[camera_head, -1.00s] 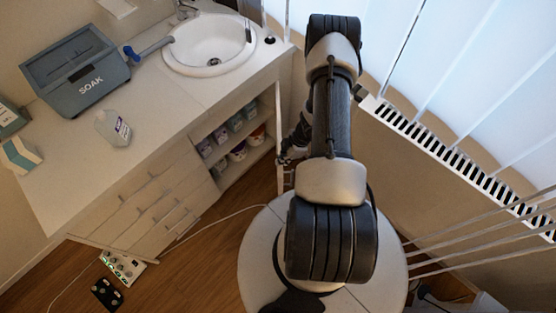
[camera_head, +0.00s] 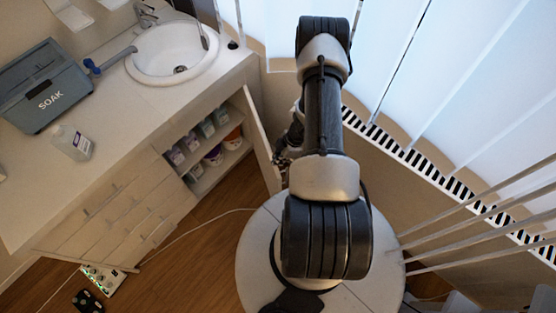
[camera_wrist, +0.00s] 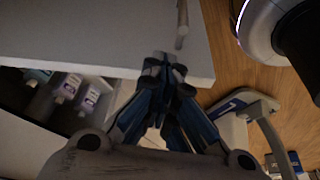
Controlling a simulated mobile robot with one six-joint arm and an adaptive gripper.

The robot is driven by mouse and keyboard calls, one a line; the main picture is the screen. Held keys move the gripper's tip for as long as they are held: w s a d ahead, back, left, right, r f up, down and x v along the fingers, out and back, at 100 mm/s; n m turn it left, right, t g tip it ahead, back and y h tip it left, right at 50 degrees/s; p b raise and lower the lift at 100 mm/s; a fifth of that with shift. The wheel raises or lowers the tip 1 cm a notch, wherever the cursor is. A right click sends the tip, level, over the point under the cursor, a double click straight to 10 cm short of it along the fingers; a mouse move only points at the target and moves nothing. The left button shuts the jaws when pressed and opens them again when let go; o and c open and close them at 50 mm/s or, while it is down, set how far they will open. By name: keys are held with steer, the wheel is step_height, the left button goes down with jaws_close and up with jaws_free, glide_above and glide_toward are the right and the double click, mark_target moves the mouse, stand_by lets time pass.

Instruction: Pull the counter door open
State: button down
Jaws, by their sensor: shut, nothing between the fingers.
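The counter door (camera_head: 262,140) stands swung out from the counter, at the right end beside the open shelf. In the wrist view the door is a pale panel (camera_wrist: 90,35) filling the upper left, with a bar handle (camera_wrist: 182,25) near its side edge. My gripper (camera_wrist: 166,70) is shut and empty. Its fingertips overlap the door's edge near a corner, away from the handle; I cannot tell whether they touch it. In the head view my gripper (camera_head: 280,160) is small, beside the door and partly hidden by my arm.
Inside the open compartment, several containers (camera_head: 205,145) stand on shelves. The counter top (camera_head: 150,100) holds a sink (camera_head: 172,52), a grey SOAK box (camera_head: 45,85) and a bottle (camera_head: 70,142). A radiator grille (camera_head: 430,170) is at right. A cable (camera_head: 200,222) crosses the wood floor.

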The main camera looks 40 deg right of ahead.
steer(key=v, duration=1.2)
steer(key=shift+d, duration=0.15)
